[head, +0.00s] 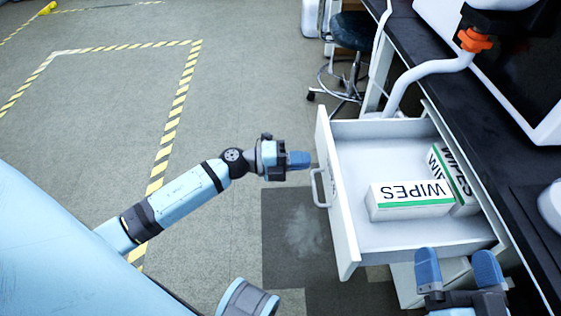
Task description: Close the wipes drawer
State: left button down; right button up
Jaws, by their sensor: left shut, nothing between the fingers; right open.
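The wipes drawer (337,190) stands pulled out from under the black bench, with a white front panel facing left and a grey handle (319,188) on it. Two boxes labelled WIPES lie inside: one in front (410,205) and one (463,190) behind it at an angle. My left gripper (305,160) is shut and empty. In the picture its tip is just left of the drawer front, a little above the handle; I cannot tell whether it touches. My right gripper (457,262) is open and empty, at the drawer's near right corner in the picture.
The black bench top (428,65) runs along the right, with a white appliance and an orange-fitted pipe (474,40). A dark stool (353,32) stands beyond the drawer. The floor to the left is clear, with yellow-black tape lines (172,120).

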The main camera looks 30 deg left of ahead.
aim_at(331, 159)
pick_arm(q)
jog(key=shift+b+x, duration=0.5)
jog(key=shift+x, duration=1.85)
pick_arm(e)
jog(key=shift+w+a+f+g, duration=0.1)
jog(key=shift+f+g, duration=0.2)
jog(key=shift+f, duration=0.6)
pick_arm(q)
jog(key=shift+d, duration=0.1)
pick_arm(e)
jog(key=shift+r, duration=0.1)
pick_arm(q)
jog(key=shift+w+d, duration=0.15)
jog(key=p+x, duration=0.1)
jog(key=x, duration=2.9)
jog(key=shift+w+f+p, duration=0.15)
jog(key=shift+w+p, duration=0.05)
jog(key=shift+p, duration=0.1)
jog(key=shift+w+d, duration=0.35)
jog(key=shift+d, duration=0.25)
jog(key=shift+r, duration=0.3)
pick_arm(e)
jog(key=shift+s+r, duration=0.25)
jog(key=shift+r, duration=0.55)
